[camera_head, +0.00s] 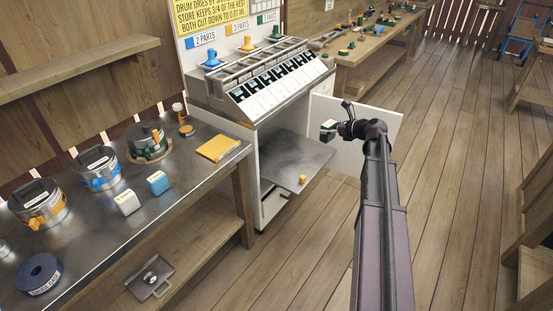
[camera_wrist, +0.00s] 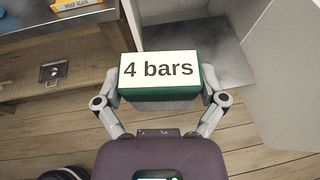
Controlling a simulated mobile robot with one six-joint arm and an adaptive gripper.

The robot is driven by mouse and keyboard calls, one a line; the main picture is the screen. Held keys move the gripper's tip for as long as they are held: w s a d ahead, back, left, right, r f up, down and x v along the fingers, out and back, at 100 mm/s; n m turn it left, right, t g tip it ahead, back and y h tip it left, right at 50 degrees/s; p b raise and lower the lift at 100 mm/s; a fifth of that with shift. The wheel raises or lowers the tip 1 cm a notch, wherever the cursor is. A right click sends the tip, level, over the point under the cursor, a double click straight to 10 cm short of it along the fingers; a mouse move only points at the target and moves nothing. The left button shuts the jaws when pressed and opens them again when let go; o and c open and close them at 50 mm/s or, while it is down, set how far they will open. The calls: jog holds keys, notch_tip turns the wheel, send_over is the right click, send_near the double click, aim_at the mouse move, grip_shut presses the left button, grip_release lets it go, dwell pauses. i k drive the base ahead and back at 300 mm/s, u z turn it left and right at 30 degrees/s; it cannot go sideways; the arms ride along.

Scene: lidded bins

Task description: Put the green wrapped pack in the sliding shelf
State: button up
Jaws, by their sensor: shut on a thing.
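The green wrapped pack (camera_wrist: 160,72) has a white label reading "4 bars" and fills the middle of the wrist view. My gripper (camera_wrist: 160,98) is shut on it, one finger on each side. In the head view the pack (camera_head: 328,127) shows small at the end of my gripper (camera_head: 338,128), in front of the cabinet's open door. The sliding shelf (camera_head: 290,160) is a grey metal tray pulled out of the white cabinet below the dispenser. A small yellow piece (camera_head: 303,179) is near its front edge. The pack is held apart from the shelf.
The open white cabinet door (camera_head: 385,125) stands right of the shelf, behind my gripper. A metal-topped bench (camera_head: 85,250) at left holds tins, blocks and a yellow pack (camera_head: 219,148). Much of the shelf surface is bare. Wooden floor lies open at right.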

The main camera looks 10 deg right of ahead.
aim_at(289, 157)
jog(key=u, duration=0.1)
jog(key=i, duration=1)
